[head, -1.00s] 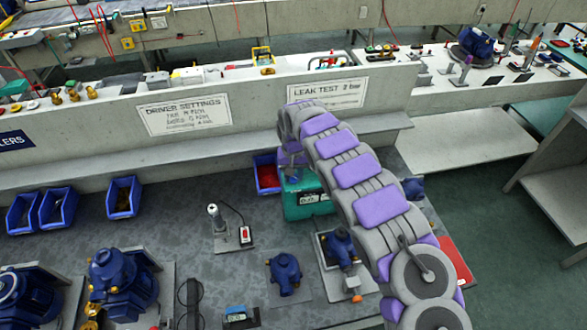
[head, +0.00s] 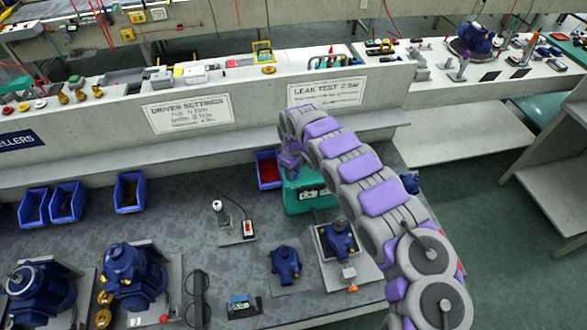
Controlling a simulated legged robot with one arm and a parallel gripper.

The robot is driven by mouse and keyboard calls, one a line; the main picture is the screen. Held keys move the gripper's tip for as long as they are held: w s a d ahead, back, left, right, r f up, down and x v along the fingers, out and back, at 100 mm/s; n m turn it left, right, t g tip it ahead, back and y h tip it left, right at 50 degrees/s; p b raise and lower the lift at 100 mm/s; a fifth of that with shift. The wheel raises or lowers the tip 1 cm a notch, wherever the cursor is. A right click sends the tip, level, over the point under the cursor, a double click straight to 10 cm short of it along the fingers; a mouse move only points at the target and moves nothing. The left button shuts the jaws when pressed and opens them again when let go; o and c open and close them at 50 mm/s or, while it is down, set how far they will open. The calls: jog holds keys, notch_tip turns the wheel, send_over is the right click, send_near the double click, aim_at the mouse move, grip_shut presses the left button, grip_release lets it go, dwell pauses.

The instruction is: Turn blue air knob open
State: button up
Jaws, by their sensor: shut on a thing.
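My arm reaches from the lower right over the bench, and my gripper (head: 291,163) points down at the left end of the teal box (head: 296,201), which has a small dark display. The gripper is shut at the back-left top of this box. The blue air knob itself does not show; it is hidden by the gripper and arm, so its turn angle cannot be seen. The thing in the jaws is most likely that knob.
A blue bin with red contents (head: 266,170) stands close left of the gripper. Small blue pumps (head: 285,262) (head: 338,239) sit in front of the teal box. A screwdriver stand (head: 232,232) is to the left. The wall with the leak test sign (head: 325,91) rises behind.

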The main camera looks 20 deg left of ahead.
jog(key=shift+w+a+r+n, duration=0.1)
jog(key=shift+w+r+n, duration=0.1)
jog(key=shift+n, duration=0.3)
jog(key=o, duration=1)
jog(key=shift+s+f, duration=0.1)
jog(key=shift+f, duration=0.05)
jog(key=shift+o, duration=0.2)
notch_tip(320, 180, up, 17)
jog(key=p, duration=0.1)
jog(key=shift+a, duration=0.1)
